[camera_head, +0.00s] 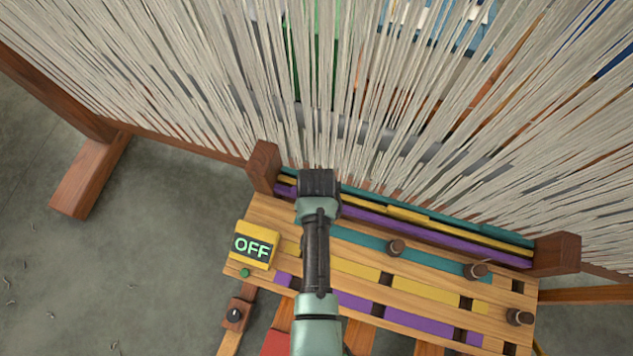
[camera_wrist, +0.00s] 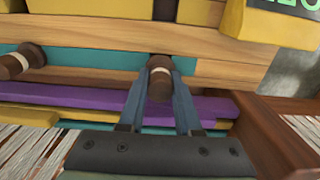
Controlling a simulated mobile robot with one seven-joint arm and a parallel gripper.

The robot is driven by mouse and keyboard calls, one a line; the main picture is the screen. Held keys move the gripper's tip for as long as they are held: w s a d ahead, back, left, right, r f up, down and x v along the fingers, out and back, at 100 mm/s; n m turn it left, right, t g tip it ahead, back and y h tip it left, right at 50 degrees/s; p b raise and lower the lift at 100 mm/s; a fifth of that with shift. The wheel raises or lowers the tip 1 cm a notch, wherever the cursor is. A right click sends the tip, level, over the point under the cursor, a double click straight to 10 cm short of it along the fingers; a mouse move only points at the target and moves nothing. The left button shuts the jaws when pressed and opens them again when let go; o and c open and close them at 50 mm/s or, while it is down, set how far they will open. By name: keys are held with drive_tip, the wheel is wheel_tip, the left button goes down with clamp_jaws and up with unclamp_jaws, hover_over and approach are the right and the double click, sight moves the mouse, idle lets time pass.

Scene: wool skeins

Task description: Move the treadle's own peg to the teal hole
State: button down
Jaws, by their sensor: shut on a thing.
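A dark brown peg with a pale band (camera_wrist: 160,76) stands between my gripper's two blue fingers in the wrist view. My gripper (camera_wrist: 160,88) is shut on it. The peg is over the teal strip (camera_wrist: 105,60) of the wooden peg board; I cannot tell whether its foot is in a hole. In the head view my gripper (camera_head: 319,184) is over the board's upper left, and my arm hides the held peg. The teal strip (camera_head: 358,239) runs along the board's upper part. Yellow (camera_head: 425,290) and purple (camera_head: 420,321) strips lie below it.
Other brown pegs stand on the board (camera_head: 396,248), two in the teal row and one at lower right (camera_head: 519,317). Square dark holes show between the strips. A yellow box reading OFF (camera_head: 253,245) sits left. Pale warp threads (camera_head: 180,70) and a wooden post (camera_head: 263,165) stand close behind.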

drive_tip(key=shift+f, duration=0.45)
drive_tip(key=shift+f, duration=0.1)
drive_tip(key=c, duration=0.6)
unclamp_jaws()
wheel_tip(320, 180, up, 13)
drive_tip(key=p, duration=0.6)
